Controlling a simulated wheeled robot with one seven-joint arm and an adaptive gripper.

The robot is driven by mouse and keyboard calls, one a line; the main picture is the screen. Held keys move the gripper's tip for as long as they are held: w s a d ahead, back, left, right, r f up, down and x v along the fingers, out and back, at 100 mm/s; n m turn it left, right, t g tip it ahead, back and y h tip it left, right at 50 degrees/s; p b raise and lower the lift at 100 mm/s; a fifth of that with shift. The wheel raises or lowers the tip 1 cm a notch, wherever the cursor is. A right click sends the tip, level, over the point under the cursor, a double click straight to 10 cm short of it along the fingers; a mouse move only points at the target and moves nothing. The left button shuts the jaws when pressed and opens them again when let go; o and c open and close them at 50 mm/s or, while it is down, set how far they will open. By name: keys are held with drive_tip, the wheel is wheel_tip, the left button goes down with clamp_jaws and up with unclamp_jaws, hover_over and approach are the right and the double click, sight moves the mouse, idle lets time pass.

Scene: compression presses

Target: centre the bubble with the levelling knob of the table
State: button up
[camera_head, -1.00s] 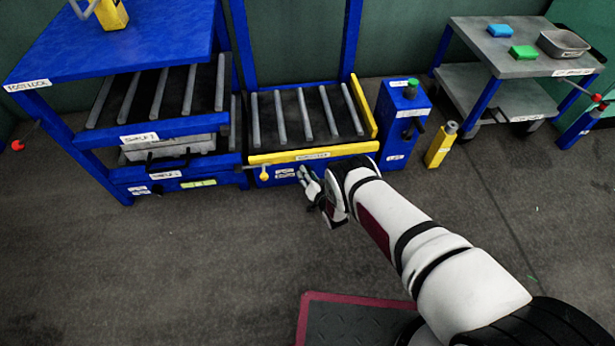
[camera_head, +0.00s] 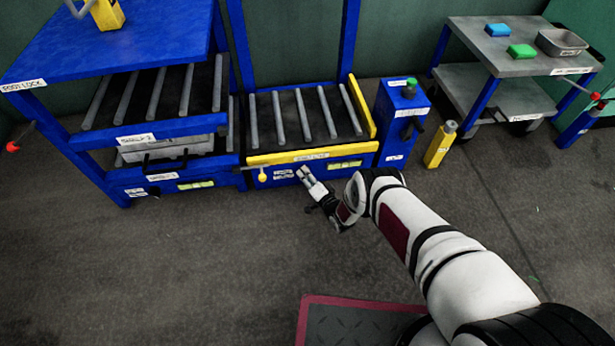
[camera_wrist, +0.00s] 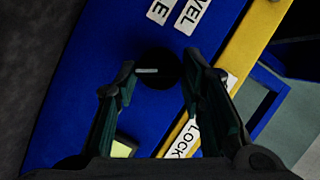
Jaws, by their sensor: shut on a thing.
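My gripper (camera_wrist: 157,78) has its two fingers on either side of a round black knob (camera_wrist: 160,60) with a white line on it, and it is shut on this knob. The knob sits on the blue front of the roller table (camera_head: 318,157), beside a label whose end reads "LEVEL". In the head view my gripper (camera_head: 304,172) reaches that front and hides the knob. A yellow-green level vial (camera_head: 345,164) shows on the front, right of my gripper. A yellowish patch (camera_wrist: 122,148) shows in the wrist view. The bubble's position is too small to tell.
A blue rack (camera_head: 150,130) stands left, with another yellow-green strip (camera_head: 196,185). A blue post (camera_head: 402,125) and yellow bottle (camera_head: 440,145) stand right.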

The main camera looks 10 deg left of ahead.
drive_tip(key=shift+s, duration=0.1)
drive_tip(key=o, duration=1.1)
drive_tip(key=shift+o, duration=0.2)
drive_tip(key=v, duration=1.2)
